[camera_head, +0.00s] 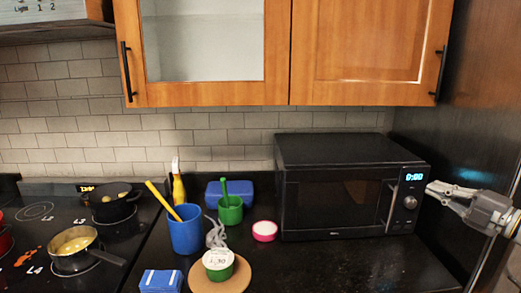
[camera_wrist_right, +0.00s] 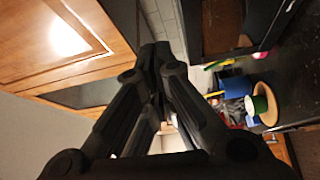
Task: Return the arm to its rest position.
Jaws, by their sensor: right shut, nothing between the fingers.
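My right gripper (camera_head: 440,190) is at the right edge of the head view, in front of the right side of the black microwave (camera_head: 335,205), near its control panel. Its fingers point left and are shut with nothing between them. In the right wrist view the dark fingers (camera_wrist_right: 158,50) come together at the tips. I cannot tell from the head view whether the fingertips touch the microwave. The microwave door looks closed and its display reads 0:00. My left gripper is in neither view.
The counter holds a blue cup (camera_head: 186,232), a green mortar (camera_head: 230,212), a green-and-white tub (camera_head: 218,262) on a round board and a pink-rimmed bowl (camera_head: 265,231). Pans (camera_head: 75,250) stand on the stove at left. Wooden cabinets (camera_head: 360,45) hang above. Counter in front of the microwave is clear.

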